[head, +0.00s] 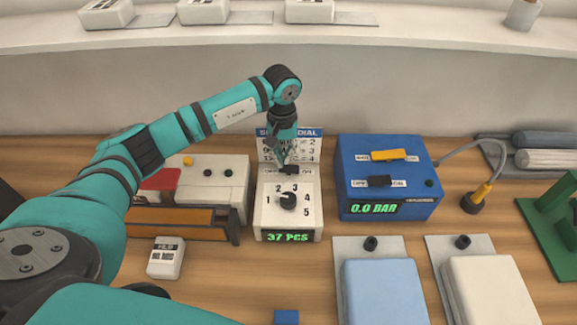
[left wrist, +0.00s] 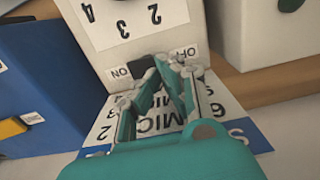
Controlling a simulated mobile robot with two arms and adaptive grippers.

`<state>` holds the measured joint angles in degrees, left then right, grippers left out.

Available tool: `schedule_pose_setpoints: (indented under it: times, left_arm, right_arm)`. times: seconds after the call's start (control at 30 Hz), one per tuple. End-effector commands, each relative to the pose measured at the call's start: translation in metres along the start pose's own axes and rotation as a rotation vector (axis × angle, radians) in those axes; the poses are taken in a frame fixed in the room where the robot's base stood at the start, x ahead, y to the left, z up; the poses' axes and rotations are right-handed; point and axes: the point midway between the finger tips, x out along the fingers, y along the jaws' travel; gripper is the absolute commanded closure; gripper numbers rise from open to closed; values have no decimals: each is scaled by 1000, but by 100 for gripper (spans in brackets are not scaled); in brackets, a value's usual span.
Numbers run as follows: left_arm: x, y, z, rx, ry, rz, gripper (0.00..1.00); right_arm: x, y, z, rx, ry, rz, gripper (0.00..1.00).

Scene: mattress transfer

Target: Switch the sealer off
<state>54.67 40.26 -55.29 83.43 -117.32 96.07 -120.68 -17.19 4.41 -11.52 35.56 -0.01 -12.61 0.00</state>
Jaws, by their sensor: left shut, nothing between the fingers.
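A white control box (head: 266,218) with a black dial numbered 1 to 5 and a green "37 PCS" display stands mid-table in the head view. Its top also shows in the left wrist view (left wrist: 105,25). At its back edge is a black switch (left wrist: 144,70) between ON and OFF labels, sitting nearer the ON label. The switch also shows in the head view (head: 290,170). My left gripper (head: 281,166) is shut and empty, pointing down at the switch. Its fingertips (left wrist: 166,64) are beside the switch on its OFF side; contact is unclear. My right gripper is out of view.
A printed card (head: 310,140) stands behind the box. Left is a cream machine (head: 232,172) with an orange-brown bar (head: 170,218). Right is a blue box (head: 360,162) reading "0.0 BAR". Two mattress-like pads (head: 380,290) lie in front at right. A shelf (head: 400,30) runs behind.

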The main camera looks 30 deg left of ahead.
Motion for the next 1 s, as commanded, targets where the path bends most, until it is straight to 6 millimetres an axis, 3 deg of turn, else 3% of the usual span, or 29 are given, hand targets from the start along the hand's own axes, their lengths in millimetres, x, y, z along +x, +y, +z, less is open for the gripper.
schedule_pose_setpoints:
  times: [1.0]
  left_arm:
    - [6,0,0,0,0,0,100]
  right_arm:
    - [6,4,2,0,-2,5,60]
